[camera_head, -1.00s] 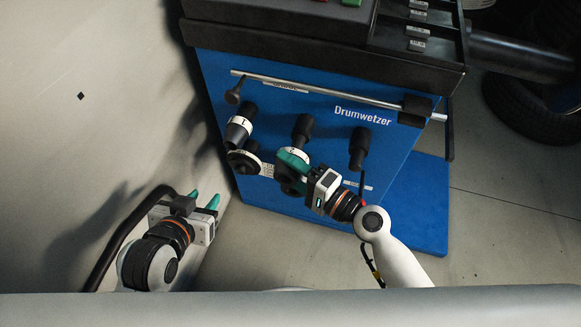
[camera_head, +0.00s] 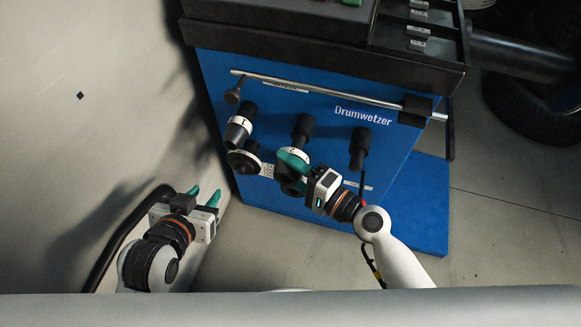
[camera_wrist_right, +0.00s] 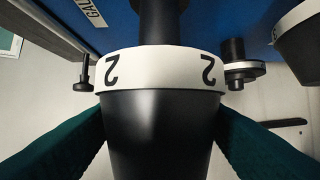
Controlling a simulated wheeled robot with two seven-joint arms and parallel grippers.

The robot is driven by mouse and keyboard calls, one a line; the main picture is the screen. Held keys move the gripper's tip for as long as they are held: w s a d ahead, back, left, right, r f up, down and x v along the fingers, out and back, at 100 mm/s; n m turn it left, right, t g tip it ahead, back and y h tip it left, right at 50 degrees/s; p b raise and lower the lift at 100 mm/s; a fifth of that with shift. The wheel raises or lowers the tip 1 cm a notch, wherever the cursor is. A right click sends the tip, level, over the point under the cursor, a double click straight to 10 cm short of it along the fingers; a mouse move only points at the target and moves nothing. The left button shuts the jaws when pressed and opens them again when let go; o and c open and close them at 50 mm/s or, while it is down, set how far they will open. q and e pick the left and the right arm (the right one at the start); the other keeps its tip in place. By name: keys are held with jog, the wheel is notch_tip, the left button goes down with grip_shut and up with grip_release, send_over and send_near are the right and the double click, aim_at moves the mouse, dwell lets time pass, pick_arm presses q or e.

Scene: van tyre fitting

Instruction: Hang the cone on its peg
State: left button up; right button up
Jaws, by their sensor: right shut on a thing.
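The cone (camera_head: 287,184) is black with a white band marked 2. My right gripper (camera_head: 293,161) is shut on it, with teal fingers on both sides. In the right wrist view the cone (camera_wrist_right: 158,125) fills the middle, and the dark green fingers flank it. A black peg (camera_head: 302,127) on the blue panel is just above the cone in the head view. In the wrist view a black shaft (camera_wrist_right: 158,20) lines up with the cone's banded end; I cannot tell whether it is inside. My left gripper (camera_head: 204,196) is open and empty at the lower left.
A cone marked 1 (camera_head: 238,131) hangs on the left peg of the blue panel (camera_head: 300,90). A dark disc (camera_head: 243,162) sits below it. The right peg (camera_head: 359,145) is bare. A metal rod (camera_head: 320,92) crosses above the pegs. A wall stands at left.

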aim_at(298, 150)
pick_arm(q)
jog(key=shift+w+d+r, duration=0.1)
jog(key=shift+w+r, duration=0.1)
pick_arm(e)
jog(key=shift+r, duration=0.2)
dwell(0.5)
pick_arm(q)
jog(key=shift+w+r+t, duration=0.1)
jog(key=shift+t, duration=0.2)
pick_arm(e)
jog(key=shift+w+d, duration=0.1)
jog(key=shift+w, duration=0.25)
pick_arm(q)
jog(key=shift+w+d+r+t+b, duration=0.2)
jog(key=shift+w+r+t+b, duration=0.15)
jog(key=shift+r+t, duration=0.1)
pick_arm(e)
jog(key=shift+w+d, duration=0.2)
jog(key=shift+w, duration=0.4)
pick_arm(q)
jog(key=shift+w+d+r+h, duration=0.1)
jog(key=shift+w+r+h, duration=0.1)
jog(key=shift+r+h, duration=0.1)
pick_arm(e)
jog(key=shift+w+d, duration=0.1)
jog(key=shift+w, duration=0.2)
